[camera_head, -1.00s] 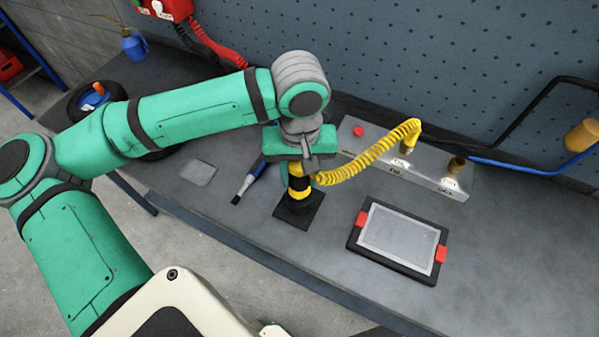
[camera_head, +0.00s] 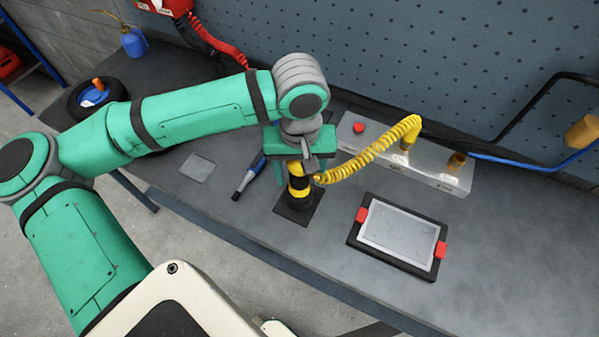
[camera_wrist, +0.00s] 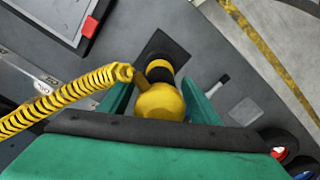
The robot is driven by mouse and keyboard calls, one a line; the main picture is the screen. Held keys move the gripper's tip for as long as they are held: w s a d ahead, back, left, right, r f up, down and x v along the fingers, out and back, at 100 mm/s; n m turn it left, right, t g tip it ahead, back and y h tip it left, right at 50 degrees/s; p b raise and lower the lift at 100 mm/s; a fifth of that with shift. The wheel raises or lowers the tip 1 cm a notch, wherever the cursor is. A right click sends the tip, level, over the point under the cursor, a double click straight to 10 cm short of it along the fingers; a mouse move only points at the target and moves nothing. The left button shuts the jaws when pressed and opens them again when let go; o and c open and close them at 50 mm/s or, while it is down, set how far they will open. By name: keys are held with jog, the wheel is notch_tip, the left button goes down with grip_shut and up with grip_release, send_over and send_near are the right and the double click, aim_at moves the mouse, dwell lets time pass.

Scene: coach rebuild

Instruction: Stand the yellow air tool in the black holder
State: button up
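The yellow air tool (camera_head: 299,184) with black bands stands about upright in the black holder (camera_head: 301,213), which has a square base on the bench. Its lower end is hidden inside the holder. In the wrist view the tool's rounded yellow top (camera_wrist: 160,103) faces the camera, with the holder (camera_wrist: 168,48) beyond it. A coiled yellow hose (camera_head: 372,153) runs from the tool to a grey metal block. My gripper (camera_head: 300,168) is above the holder with one green finger on each side of the tool. In the wrist view the fingers look apart from the tool, with small gaps.
The grey block (camera_head: 440,173) with a red button stands behind. A black-framed tablet (camera_head: 398,236) lies to the right. A blue-handled brush (camera_head: 249,178), a grey pad (camera_head: 197,168) and a tyre (camera_head: 78,108) are to the left. Bare bench lies around the holder.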

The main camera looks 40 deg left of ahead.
notch_tip(320, 180, up, 11)
jog(key=shift+f, duration=0.1)
dwell(0.7)
